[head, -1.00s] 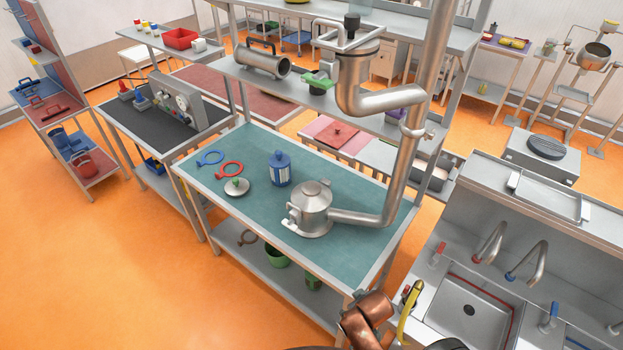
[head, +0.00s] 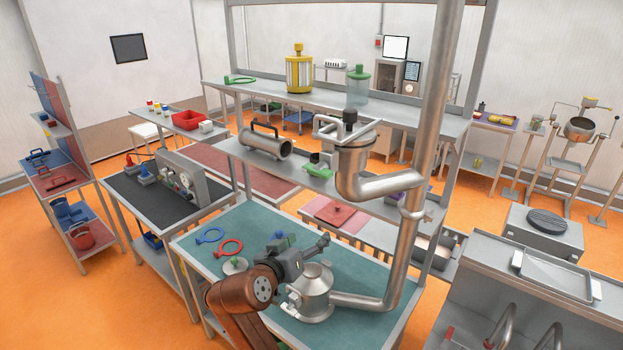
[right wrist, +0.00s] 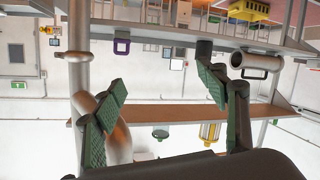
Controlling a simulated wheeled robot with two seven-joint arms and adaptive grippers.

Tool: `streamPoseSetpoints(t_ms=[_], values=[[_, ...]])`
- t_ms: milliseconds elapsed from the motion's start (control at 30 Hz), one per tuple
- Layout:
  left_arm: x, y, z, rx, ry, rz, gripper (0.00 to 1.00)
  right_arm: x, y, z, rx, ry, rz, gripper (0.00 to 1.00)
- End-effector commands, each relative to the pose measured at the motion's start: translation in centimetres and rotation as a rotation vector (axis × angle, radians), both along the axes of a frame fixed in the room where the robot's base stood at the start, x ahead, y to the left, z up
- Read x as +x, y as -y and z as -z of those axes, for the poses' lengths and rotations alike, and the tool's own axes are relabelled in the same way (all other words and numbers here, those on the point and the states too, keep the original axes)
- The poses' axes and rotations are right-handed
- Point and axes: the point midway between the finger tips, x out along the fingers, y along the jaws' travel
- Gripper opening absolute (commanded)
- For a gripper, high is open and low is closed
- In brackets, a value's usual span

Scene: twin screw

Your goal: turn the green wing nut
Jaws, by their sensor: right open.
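My right gripper (head: 319,245) is over the teal table, lower than that shelf and apart from the green piece. It is open and empty. In the right wrist view its two green-padded fingers (right wrist: 163,95) stand wide apart, with the pipe behind the left finger. I cannot make out the wing nut in that view. My left gripper is not in view.
A steel pot (head: 312,293) joins the tall pipe (head: 432,110) right beside my right arm. A steel cylinder with a black handle (head: 265,142) lies left on the shelf. A yellow canister (head: 299,72) stands on the top shelf.

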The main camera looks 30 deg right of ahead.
Motion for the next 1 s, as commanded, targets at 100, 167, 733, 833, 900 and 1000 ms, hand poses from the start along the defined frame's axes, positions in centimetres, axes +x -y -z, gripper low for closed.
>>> streamPoseSetpoints(t_ms=[100,167,733,833,900,1000], values=[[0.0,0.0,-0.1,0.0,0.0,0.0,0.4,-1.6,-3.3,-9.6,-0.036,0.158,0.086,0.67],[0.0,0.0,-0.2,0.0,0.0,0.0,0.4,-2.9,-4.7,-13.4,-0.049,0.225,0.129,0.67],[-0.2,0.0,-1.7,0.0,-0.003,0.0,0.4,-7.8,-6.2,-23.8,-0.078,0.435,0.263,0.67],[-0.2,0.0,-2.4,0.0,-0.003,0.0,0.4,-7.1,-4.7,-23.8,-0.078,0.433,0.263,0.67],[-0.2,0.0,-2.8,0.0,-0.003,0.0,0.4,-6.8,-3.7,-23.7,-0.078,0.433,0.263,0.67],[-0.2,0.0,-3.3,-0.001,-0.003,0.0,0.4,-6.3,-2.7,-23.7,-0.078,0.434,0.262,0.67]])
